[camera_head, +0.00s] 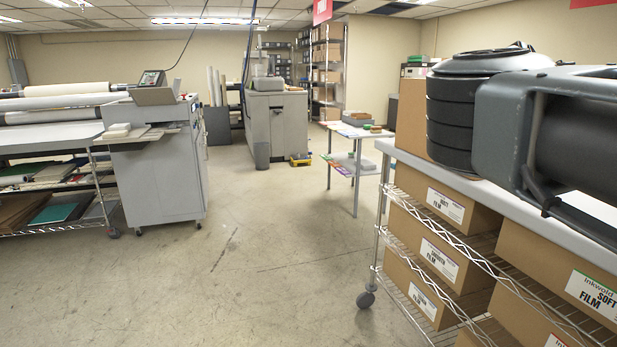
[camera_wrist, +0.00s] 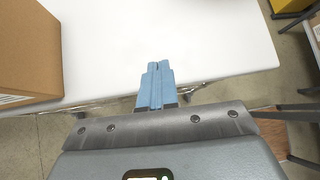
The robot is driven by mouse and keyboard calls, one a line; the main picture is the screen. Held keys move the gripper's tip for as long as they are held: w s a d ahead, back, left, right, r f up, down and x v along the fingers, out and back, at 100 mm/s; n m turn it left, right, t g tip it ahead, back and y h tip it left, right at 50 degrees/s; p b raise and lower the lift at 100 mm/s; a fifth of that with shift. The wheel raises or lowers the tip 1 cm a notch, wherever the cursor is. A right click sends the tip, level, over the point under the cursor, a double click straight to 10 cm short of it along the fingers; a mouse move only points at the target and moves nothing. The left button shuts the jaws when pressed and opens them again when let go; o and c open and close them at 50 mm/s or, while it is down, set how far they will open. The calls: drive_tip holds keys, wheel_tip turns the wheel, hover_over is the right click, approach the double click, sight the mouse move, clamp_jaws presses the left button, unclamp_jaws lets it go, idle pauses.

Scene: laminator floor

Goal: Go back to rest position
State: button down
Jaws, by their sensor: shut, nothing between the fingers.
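My gripper (camera_wrist: 157,86) shows in the wrist view with its two blue fingers together and nothing between them. It points over a white tabletop (camera_wrist: 200,35). In the head view my dark grey arm crosses the right side, over the white top of a wire shelf cart (camera_head: 408,158). The gripper's fingers are not visible in the head view.
Brown film boxes (camera_head: 440,205) fill the cart's shelves at right. A cardboard box (camera_wrist: 28,50) stands on the tabletop at left in the wrist view. A small white table (camera_head: 357,131) and a grey machine (camera_head: 160,160) stand farther off. The floor (camera_head: 250,260) between is clear.

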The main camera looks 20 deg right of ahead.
drive_tip(key=s+d+f+n+g+h, duration=0.2)
drive_tip(key=s+f+n+g+h, duration=0.15)
drive_tip(key=s+h, duration=0.4)
drive_tip(key=s+d+f+n+g+h, duration=0.2)
drive_tip(key=s+f+n+g+h, duration=0.15)
drive_tip(key=s, duration=0.75)
drive_tip(key=s+a+f+m+t+y, duration=0.3)
drive_tip(key=a+f+m+t+y, duration=0.15)
drive_tip(key=a+m+t, duration=0.6)
drive_tip(key=s+a+f+m+t+y, duration=0.35)
drive_tip(key=a+f+m+t, duration=0.25)
drive_tip(key=a+m+t, duration=0.4)
drive_tip(key=s+a+f+m+t+y, duration=0.2)
drive_tip(key=a+f+m+t+y, duration=0.25)
drive_tip(key=a+m+t, duration=0.65)
drive_tip(key=s+a+f+n+g+y, duration=0.2)
drive_tip(key=s+a+n+g+y, duration=0.1)
drive_tip(key=s+a, duration=0.6)
drive_tip(key=s+a+f+n+g+y, duration=0.3)
drive_tip(key=s+a+g+y, duration=0.2)
drive_tip(key=s+a, duration=0.4)
drive_tip(key=s, duration=0.3)
